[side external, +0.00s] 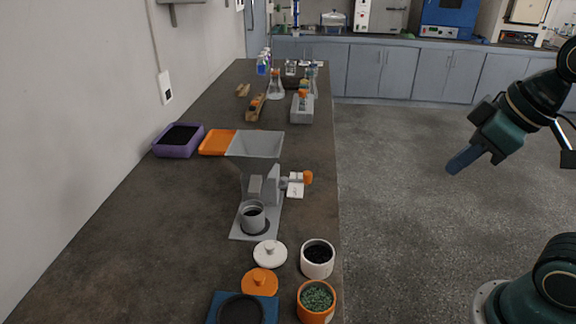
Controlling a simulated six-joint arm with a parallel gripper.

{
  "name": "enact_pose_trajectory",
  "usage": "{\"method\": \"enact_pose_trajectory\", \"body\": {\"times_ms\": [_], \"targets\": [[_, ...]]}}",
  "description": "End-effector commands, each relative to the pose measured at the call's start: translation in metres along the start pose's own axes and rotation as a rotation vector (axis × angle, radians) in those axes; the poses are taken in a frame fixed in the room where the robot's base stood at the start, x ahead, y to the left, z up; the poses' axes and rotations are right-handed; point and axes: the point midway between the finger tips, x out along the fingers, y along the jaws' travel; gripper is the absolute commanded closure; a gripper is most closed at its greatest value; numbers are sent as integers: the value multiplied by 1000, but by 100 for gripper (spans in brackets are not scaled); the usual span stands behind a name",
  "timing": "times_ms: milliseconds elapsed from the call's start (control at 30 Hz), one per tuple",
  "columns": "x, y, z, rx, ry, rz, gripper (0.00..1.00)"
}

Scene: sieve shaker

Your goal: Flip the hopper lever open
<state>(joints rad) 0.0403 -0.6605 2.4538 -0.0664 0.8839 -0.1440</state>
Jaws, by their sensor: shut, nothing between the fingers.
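The grey hopper (256,146) stands mid-bench on a flat grey base, its funnel open at the top. A lever with an orange knob (308,177) sticks out from the hopper's right side, toward the bench edge. A white labelled plate (295,189) is beside the lever. A grey cup (252,216) stands on the base below and in front of the funnel. My gripper (452,169) is shut and empty, in the air over the floor, well to the right of the lever and clear of the bench.
In front are a white lid (270,253), an orange lid (260,282), a white pot (317,260), an orange pot (316,299) and a blue tray (214,311). Behind are a purple bin (161,146), an orange tray (212,143) and glassware. Between gripper and lever is open air.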

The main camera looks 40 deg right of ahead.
Motion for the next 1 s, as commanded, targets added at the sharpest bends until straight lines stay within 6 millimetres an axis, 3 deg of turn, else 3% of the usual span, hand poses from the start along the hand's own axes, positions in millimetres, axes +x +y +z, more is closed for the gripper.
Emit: {"method": "enact_pose_trajectory", "body": {"times_ms": [133,367,567,767,1000], "targets": [[-5,0,14,109,19,19,100],[-6,1,21,163,25,27,98],[-7,2,16,159,20,26,59],[-9,4,-4,146,-10,23,57],[-7,10,-49,123,-73,17,57]]}}
